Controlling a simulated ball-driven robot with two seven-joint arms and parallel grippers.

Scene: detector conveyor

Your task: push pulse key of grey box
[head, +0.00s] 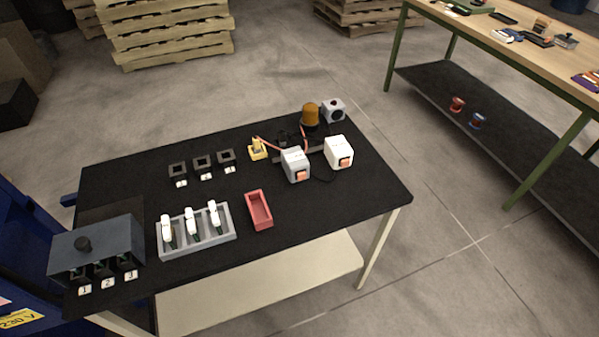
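The grey box (295,165) stands on the black table top (330,210), right of the middle. An orange-red key (301,175) shows on its front face. A similar white box (338,151) with an orange-red key (345,161) stands just to its right. Neither of my grippers is in the head view, and nothing touches the grey box. Whether the key is pressed in cannot be told at this size.
A red tray (259,222), a grey rack (230,236) with several white-topped items, and a dark blue-grey box (97,250) stand nearer. An amber lamp (310,114) and yellow piece (257,149) are behind. A wooden workbench (500,45) and pallets (165,30) stand farther off.

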